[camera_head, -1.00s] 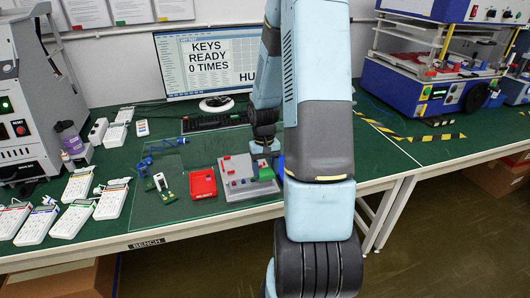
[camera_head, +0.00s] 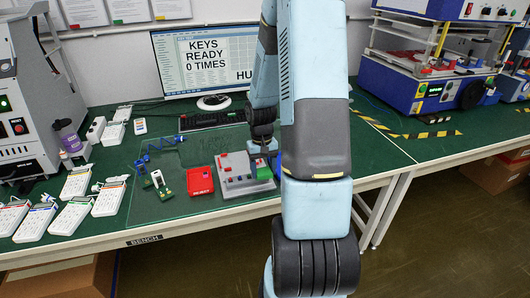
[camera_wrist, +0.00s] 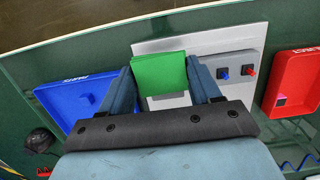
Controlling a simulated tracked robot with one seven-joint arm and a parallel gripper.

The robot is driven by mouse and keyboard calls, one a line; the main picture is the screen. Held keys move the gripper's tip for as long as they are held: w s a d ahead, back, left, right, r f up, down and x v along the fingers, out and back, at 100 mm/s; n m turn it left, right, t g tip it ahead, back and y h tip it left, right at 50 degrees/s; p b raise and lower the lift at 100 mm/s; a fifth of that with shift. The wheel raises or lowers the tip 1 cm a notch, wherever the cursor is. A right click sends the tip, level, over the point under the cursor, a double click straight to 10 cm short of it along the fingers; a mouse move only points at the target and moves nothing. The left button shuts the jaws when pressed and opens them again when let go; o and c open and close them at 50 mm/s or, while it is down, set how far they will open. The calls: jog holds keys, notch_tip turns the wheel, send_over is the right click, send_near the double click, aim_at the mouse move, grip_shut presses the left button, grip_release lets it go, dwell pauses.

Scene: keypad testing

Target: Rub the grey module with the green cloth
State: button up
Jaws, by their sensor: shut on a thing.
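My gripper (camera_wrist: 160,68) is shut on the green cloth (camera_wrist: 161,74), which looks like a thick folded block between the two fingers. In the wrist view the cloth is over a pale grey plate (camera_wrist: 190,38); I cannot tell whether it touches it. The grey module (camera_wrist: 232,72), a box with small blue and red knobs, is on this plate just right of my gripper. In the head view the cloth (camera_head: 264,172) shows at the right of the plate, and the module (camera_head: 237,165) is left of it. My arm partly hides this area.
A red tray (camera_head: 199,181) is left of the plate, and a blue tray (camera_wrist: 65,97) is on its other side. Several white keypads (camera_head: 75,182) lie at the bench's left. A monitor (camera_head: 205,62) and keyboard (camera_head: 212,120) stand behind.

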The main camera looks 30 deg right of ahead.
aim_at(263, 172)
notch_tip(263, 172, up, 3)
jog(key=shift+a, duration=0.1)
jog(key=shift+w+r, duration=0.15)
jog(key=shift+r, duration=2.35)
jog(key=shift+w+f, duration=0.15)
jog(key=shift+f, duration=0.1)
